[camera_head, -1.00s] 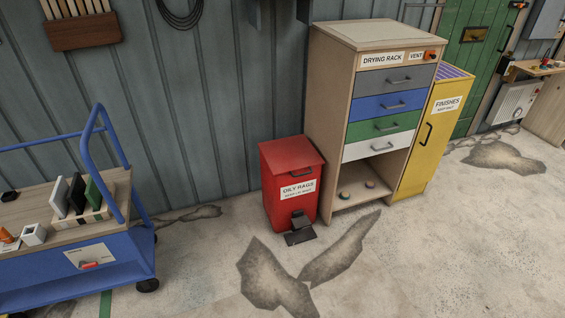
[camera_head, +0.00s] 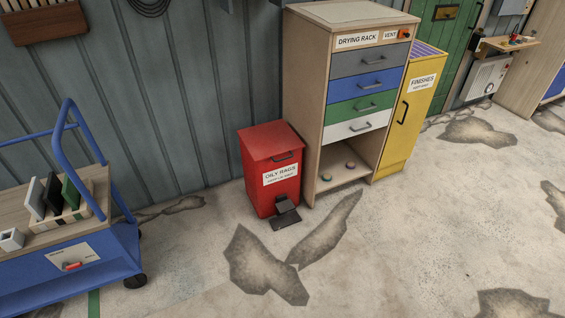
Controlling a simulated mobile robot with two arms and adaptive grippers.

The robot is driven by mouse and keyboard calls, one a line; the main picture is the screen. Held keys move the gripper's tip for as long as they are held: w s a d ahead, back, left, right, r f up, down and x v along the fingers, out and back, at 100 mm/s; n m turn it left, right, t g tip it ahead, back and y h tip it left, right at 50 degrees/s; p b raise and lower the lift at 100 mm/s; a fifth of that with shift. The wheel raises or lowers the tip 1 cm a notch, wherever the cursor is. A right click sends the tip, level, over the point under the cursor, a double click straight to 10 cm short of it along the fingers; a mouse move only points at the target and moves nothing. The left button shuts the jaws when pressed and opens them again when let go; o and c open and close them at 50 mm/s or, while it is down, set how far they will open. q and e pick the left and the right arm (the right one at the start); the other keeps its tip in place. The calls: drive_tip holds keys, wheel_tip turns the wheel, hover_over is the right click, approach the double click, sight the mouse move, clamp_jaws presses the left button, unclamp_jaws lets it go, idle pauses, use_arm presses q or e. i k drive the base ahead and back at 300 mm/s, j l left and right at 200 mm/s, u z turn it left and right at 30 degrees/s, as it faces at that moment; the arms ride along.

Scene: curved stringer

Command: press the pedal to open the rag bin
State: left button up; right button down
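The red rag bin (camera_head: 262,195), labelled OILY RAGS, stands upright on the floor against the grey wall, beside the drying rack. Its lid (camera_head: 270,142) is closed and has a dark handle at the front. The black pedal (camera_head: 285,218) sticks out at the bottom front of the bin, near the floor. Nothing touches the pedal. Neither of my grippers shows in the head view.
A wooden drying rack (camera_head: 310,110) with drawers stands right of the bin, then a yellow FINISHES cabinet (camera_head: 398,140). A blue cart (camera_head: 100,255) is at the left. The stained floor in front of the bin is clear.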

sight(285, 206)
drive_tip(key=i+j+z, duration=0.1)
drive_tip(key=i+j, duration=0.2)
drive_tip(key=i, duration=0.35)
drive_tip(key=i+j+z, duration=0.1)
drive_tip(key=i+j, duration=0.3)
drive_tip(key=i, duration=0.25)
drive_tip(key=i+j+z, duration=0.15)
drive_tip(key=i+j, duration=0.25)
drive_tip(key=i, duration=0.2)
drive_tip(key=i+j+z, duration=0.1)
drive_tip(key=i+j, duration=0.4)
drive_tip(key=i, duration=0.1)
